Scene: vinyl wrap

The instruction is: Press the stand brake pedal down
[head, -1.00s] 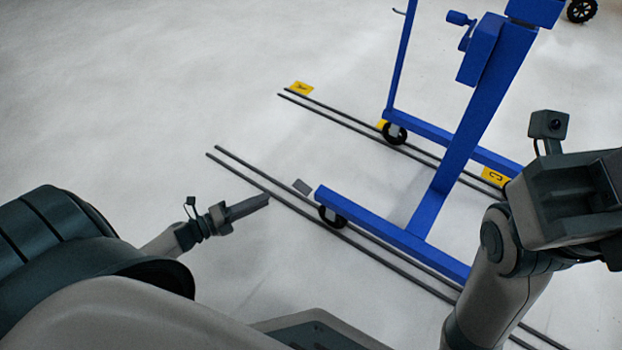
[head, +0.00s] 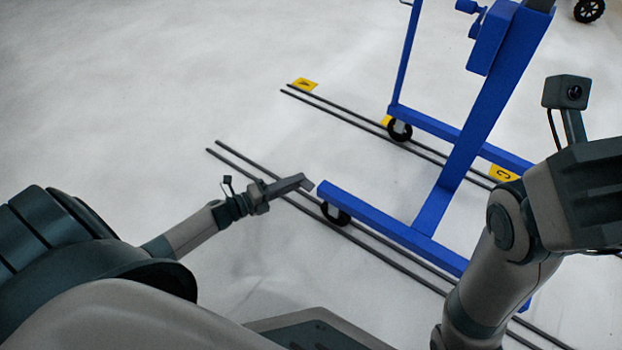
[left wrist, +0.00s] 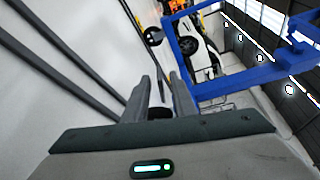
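The blue stand (head: 380,222) rests on the floor on small black wheels. Its near wheel (head: 335,213) sits at the left end of the lower beam. The brake pedal, a small grey plate by that wheel, is mostly or wholly hidden behind my left gripper (head: 301,184); a grey edge at the fingertips may be part of it. My left gripper's fingertips are just left of the beam end; contact cannot be told. My right gripper's fingers are out of view.
Dark floor rails (head: 385,262) run under the near wheel, and a second pair (head: 350,128) runs under the far one. Yellow floor markers (head: 304,84) lie by the far rails. The floor at left is clear. My right arm is beside the stand at right.

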